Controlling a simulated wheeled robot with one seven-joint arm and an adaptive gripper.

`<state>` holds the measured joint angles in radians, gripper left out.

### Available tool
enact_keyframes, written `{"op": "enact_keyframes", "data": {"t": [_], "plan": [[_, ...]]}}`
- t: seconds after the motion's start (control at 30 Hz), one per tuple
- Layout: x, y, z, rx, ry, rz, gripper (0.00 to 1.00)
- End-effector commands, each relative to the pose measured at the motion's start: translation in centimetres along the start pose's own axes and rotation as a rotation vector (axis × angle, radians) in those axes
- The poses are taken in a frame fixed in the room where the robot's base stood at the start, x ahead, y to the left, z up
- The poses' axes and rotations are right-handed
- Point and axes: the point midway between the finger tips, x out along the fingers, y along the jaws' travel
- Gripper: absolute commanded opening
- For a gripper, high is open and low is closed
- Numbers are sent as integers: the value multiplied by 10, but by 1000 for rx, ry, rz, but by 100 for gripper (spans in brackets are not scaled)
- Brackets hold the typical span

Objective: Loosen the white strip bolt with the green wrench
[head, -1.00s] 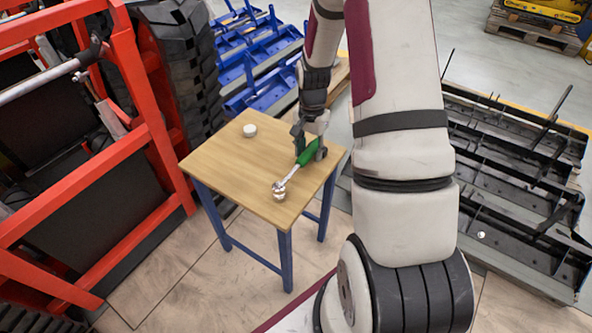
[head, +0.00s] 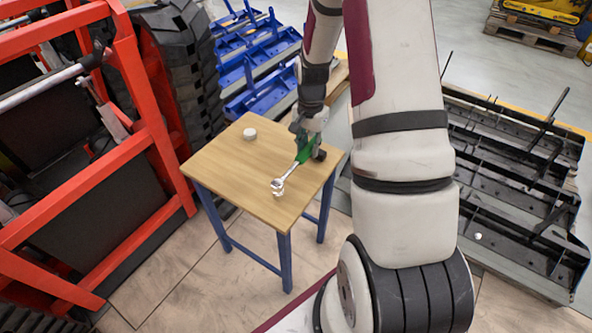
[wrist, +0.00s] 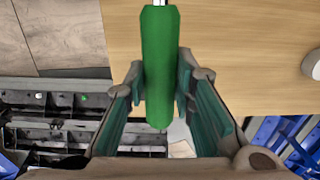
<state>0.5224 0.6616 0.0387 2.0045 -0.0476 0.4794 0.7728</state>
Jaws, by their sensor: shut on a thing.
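The green wrench (head: 291,172) lies over the wooden table, its silver shaft and head toward the table's near edge. Its green handle (wrist: 159,70) runs down the middle of the wrist view, between my fingers. My gripper (head: 309,150) is shut on this handle near the table's right side. In the wrist view my gripper (wrist: 160,95) has a teal-padded finger on each side of the handle. The wrench head is outside the wrist view. I cannot pick out a bolt with a white strip in either view.
The wooden table (head: 232,170) has blue legs and much bare top. A white round piece (head: 249,133) sits at its far left. A red frame (head: 130,75) stands close on the left. Blue racks (head: 262,65) are behind, black carriers (head: 510,170) at right.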

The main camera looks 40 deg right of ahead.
Motion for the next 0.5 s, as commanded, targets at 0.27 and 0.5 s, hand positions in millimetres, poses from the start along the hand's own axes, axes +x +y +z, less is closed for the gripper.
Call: {"op": "enact_keyframes", "data": {"t": [0.27,0.5], "plan": [[-23,0,0,0,2,-2,0],[-40,0,0,0,2,-2,0]]}}
